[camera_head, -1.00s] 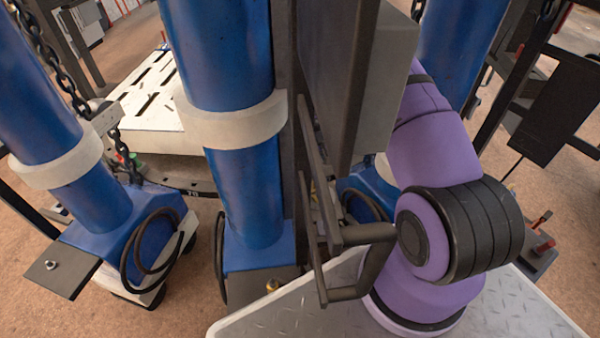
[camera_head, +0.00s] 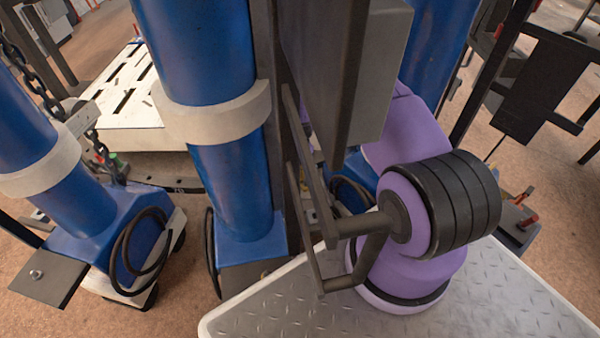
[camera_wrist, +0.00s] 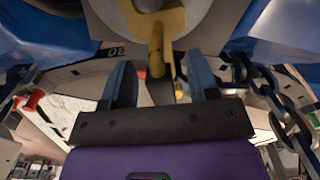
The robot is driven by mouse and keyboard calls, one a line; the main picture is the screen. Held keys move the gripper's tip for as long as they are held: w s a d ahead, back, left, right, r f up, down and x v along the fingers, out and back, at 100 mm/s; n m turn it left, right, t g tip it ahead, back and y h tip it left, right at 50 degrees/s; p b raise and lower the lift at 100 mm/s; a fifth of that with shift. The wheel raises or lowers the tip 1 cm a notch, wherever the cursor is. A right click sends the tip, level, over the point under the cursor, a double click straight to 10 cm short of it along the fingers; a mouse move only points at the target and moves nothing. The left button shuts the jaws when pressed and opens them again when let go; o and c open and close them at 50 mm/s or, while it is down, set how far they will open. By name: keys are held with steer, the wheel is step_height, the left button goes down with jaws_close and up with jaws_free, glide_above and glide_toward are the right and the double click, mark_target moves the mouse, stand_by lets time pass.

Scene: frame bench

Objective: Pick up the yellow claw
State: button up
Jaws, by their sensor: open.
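The yellow claw (camera_wrist: 170,20) shows at the top centre of the wrist view. It is a bracket-like yellow piece with a narrow part hanging down, next to a pale rounded body. My gripper (camera_wrist: 158,64) is open, with its two blue-grey fingers on the left and right. The narrow part of the claw appears in the gap between the fingers, with space on both sides. I cannot tell how far beyond the fingertips it lies. In the head view neither the claw nor my gripper can be made out.
Blue columns with pale collars (camera_head: 212,112) stand in the left and centre of the head view. A grey panel (camera_head: 385,75) hangs close to my arm. A chain (camera_wrist: 275,95) runs down on the right of the wrist view. A white slotted platform (camera_head: 125,105) lies behind.

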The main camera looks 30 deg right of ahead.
steer(key=shift+f, duration=0.65)
jaws_close()
steer(key=shift+r, duration=0.1)
step_height(320, 180, up, 10)
stand_by(0.3)
stand_by(0.5)
